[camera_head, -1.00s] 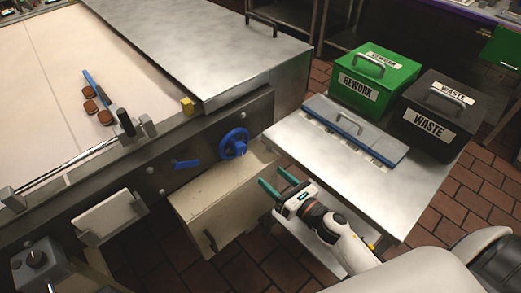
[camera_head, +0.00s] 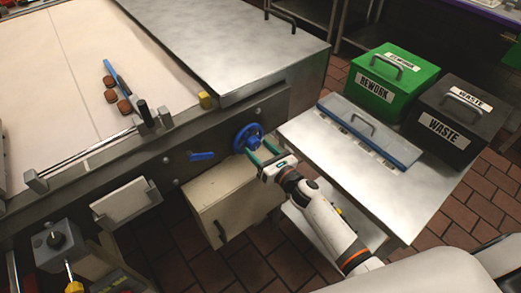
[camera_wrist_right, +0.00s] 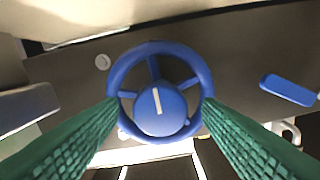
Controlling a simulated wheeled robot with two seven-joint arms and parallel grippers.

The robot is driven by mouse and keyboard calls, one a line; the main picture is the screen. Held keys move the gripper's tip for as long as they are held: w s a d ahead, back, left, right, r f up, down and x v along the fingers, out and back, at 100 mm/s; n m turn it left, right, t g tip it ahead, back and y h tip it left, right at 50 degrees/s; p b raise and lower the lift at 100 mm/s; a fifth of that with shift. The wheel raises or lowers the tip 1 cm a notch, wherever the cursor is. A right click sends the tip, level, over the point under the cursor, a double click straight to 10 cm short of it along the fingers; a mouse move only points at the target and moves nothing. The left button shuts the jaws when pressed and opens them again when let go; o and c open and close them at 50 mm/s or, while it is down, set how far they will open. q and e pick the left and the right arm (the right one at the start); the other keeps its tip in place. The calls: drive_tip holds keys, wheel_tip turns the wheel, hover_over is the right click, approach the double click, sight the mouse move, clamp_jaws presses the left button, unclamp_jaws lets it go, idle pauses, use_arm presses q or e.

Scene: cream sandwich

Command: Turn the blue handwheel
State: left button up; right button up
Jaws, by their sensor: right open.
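The blue handwheel (camera_head: 248,138) is mounted on the dark side panel of the machine. It has a round rim, spokes and a hub with a white line, seen face-on in the right wrist view (camera_wrist_right: 160,95). My right gripper (camera_head: 262,154) is open, with its teal fingers pointing at the wheel. In the right wrist view the fingers (camera_wrist_right: 160,118) lie left and right of the wheel's lower half, close to its rim. I cannot tell if they touch it. Nothing is held between them. My left gripper is not in view.
A blue lever (camera_head: 202,156) sits left of the wheel on the panel. A beige box (camera_head: 225,195) is below it. A steel side table (camera_head: 350,180) with a lidded tray, green REWORK bin (camera_head: 392,82) and black WASTE bin (camera_head: 460,115) stands to the right.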

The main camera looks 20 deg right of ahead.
drive_tip(key=c, duration=1)
drive_tip(key=shift+m, duration=0.3)
